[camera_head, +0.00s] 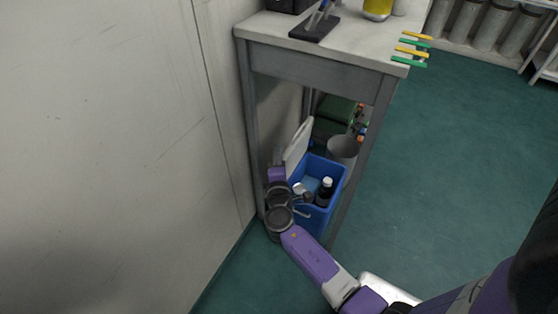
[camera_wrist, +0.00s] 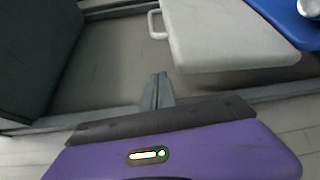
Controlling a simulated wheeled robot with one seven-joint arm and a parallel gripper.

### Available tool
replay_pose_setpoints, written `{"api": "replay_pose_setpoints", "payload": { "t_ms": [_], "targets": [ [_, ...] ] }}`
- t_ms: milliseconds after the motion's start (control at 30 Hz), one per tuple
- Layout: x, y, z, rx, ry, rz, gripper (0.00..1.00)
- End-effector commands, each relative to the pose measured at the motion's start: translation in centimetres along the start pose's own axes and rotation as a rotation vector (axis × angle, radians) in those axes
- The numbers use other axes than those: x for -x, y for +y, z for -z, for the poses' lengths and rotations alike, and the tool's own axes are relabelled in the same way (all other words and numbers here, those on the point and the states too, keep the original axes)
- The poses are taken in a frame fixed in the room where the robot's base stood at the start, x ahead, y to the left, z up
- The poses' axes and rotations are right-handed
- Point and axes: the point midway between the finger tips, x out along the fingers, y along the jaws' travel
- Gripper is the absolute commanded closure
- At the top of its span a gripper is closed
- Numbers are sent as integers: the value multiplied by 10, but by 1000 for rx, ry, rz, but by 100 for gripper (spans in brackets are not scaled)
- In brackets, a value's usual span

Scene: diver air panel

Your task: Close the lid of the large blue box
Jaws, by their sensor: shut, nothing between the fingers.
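In the wrist view the pale lid (camera_wrist: 225,40) with a small handle fills the upper middle, and a bit of the blue box (camera_wrist: 290,22) shows at the top right. My gripper (camera_wrist: 160,78) is shut and empty, close to the lid's handle edge; I cannot tell whether they touch. In the head view my arm hides the gripper's fingertips.
The table (camera_head: 318,66) stands over the box, its legs close around it. A grey bucket (camera_head: 343,149) and green items are behind the box. A pale wall (camera_head: 110,150) rises close at left. Open green floor (camera_head: 450,170) lies to the right.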

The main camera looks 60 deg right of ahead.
Motion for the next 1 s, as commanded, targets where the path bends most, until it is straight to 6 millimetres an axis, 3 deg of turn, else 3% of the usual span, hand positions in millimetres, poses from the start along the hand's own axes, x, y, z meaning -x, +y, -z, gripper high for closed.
{"api": "replay_pose_setpoints", "payload": {
  "t_ms": [100,400,700,1000],
  "targets": [
    [-24,-1,0,-3,-2,-1,100],
    [-70,-2,-2,-2,0,1,100],
    [-56,-1,-33,-1,1,2,100],
    [-54,0,-37,-2,2,1,100]
  ]
}}
